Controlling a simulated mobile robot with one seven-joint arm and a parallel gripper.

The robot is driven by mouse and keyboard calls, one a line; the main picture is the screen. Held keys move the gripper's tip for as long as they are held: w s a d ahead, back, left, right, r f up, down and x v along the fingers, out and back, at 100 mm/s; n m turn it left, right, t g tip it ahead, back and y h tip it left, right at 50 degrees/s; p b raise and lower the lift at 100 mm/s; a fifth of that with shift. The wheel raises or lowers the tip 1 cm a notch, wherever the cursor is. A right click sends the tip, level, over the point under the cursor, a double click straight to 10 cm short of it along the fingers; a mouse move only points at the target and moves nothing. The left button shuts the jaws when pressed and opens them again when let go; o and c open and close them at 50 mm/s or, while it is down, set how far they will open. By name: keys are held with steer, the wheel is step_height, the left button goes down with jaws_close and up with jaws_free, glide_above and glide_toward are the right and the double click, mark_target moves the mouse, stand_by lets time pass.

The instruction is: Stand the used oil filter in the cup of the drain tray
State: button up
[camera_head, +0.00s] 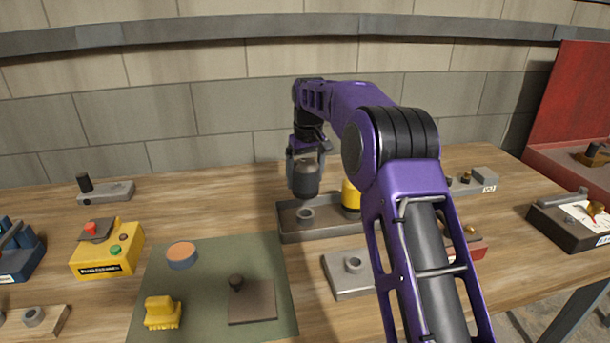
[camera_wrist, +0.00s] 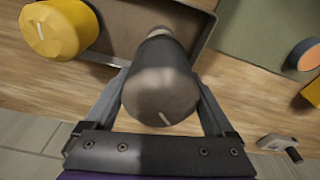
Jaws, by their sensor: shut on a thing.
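The used oil filter, a dark grey cylinder (camera_head: 305,182), is upright in my gripper (camera_head: 306,163). It hangs above the drain tray (camera_head: 290,236), a shallow dark grey tray on the bench. In the wrist view the filter (camera_wrist: 160,85) sits between the fingers of my gripper (camera_wrist: 163,92). It hides part of the cup (camera_wrist: 161,31) behind it.
A yellow cylinder (camera_head: 350,196) stands at the tray's right end, partly hidden by my arm. A grey block with a ring (camera_head: 350,284) lies in front. A green mat (camera_head: 215,300) with several items and a yellow box (camera_head: 108,252) are to the left.

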steer(key=shift+f+b, duration=1.35)
steer(key=shift+f, duration=1.85)
steer(key=o, duration=1.2)
